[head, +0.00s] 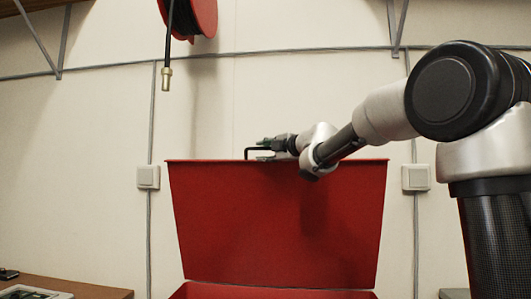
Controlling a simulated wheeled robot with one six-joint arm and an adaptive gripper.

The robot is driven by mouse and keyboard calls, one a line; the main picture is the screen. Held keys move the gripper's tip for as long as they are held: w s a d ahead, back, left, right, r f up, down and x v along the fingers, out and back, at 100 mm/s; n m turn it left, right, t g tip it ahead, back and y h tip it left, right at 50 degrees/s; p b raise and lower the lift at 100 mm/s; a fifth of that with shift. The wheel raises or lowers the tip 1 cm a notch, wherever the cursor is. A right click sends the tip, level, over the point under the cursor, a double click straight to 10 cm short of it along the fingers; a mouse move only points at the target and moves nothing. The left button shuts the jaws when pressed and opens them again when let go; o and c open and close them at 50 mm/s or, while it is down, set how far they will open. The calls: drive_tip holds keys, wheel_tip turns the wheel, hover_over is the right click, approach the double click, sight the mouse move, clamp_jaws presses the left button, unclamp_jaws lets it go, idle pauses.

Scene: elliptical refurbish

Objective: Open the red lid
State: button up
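The red lid (255,225) stands raised, close to upright, in the middle of the head view, with its inner face towards me. Below its lower edge shows a strip of the red box (270,293). A thin black handle (247,152) sticks up at the lid's top edge. My gripper (264,148) is at that top edge, just right of the handle's visible bend and overlapping its bar in the picture. Its fingers are small here, and I cannot tell whether they grip the handle or touch it.
A red hose reel (203,15) with a hanging hose end (166,78) is above left. Wall switches (148,177) (416,178) flank the lid on the pale wall. A wooden table (95,291) is at the lower left.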

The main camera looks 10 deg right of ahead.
drive_tip(key=v, duration=1.1)
drive_tip(key=shift+s, duration=0.25)
drive_tip(key=shift+d, duration=0.15)
